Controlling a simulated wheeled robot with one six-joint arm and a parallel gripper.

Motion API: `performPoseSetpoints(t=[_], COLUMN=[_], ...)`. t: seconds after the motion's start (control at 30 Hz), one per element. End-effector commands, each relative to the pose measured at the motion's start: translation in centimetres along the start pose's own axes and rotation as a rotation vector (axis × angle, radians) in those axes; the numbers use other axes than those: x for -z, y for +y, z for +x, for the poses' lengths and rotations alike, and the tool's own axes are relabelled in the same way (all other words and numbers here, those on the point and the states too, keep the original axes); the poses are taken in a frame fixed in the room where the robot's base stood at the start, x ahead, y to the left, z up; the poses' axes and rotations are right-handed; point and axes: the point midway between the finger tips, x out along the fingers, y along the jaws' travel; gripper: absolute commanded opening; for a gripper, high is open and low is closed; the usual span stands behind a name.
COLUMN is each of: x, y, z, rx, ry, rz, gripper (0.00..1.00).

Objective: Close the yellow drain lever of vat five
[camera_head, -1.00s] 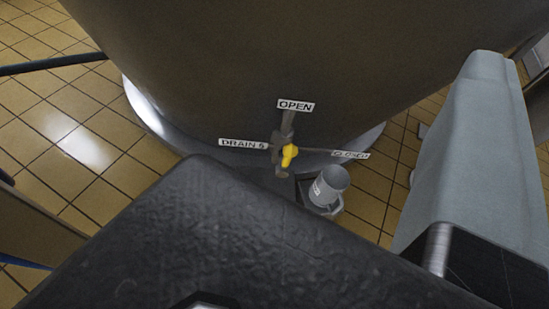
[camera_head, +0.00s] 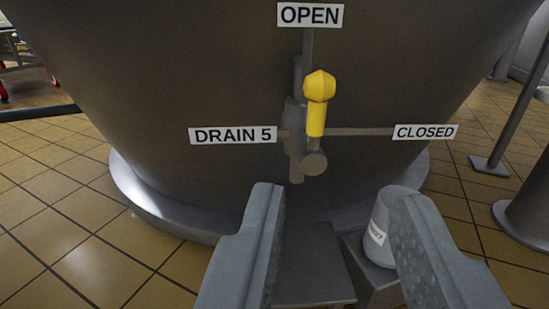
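The yellow drain lever (camera_head: 317,104) stands upright on the drain valve (camera_head: 294,140) of the dark vat (camera_head: 210,80). Its knob points up toward the OPEN sign (camera_head: 310,15). The DRAIN 5 sign (camera_head: 233,135) is to its left. The CLOSED sign (camera_head: 425,132) is to its right, at the end of a thin bar. My gripper (camera_head: 333,200) is open, with two grey fingers wide apart, below and in front of the lever. Nothing is between the fingertips, and they appear clear of the lever.
The vat's pale round base rim (camera_head: 170,213) rests on the tiled floor (camera_head: 60,190). A metal post (camera_head: 513,100) stands at the right.

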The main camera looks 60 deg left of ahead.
Motion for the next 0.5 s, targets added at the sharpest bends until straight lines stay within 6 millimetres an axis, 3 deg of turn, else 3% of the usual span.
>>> performPoseSetpoints(t=[0.1,0.27,0.5], x=[-1.0,-1.1,-1.1], y=[-0.3,-0.4,-0.5], z=[0.1,1.1,4.9], rx=[0.012,0.015,0.015], ry=[0.004,0.005,0.005], rz=[0.009,0.009,0.009], gripper=[0.34,0.34,0.34])
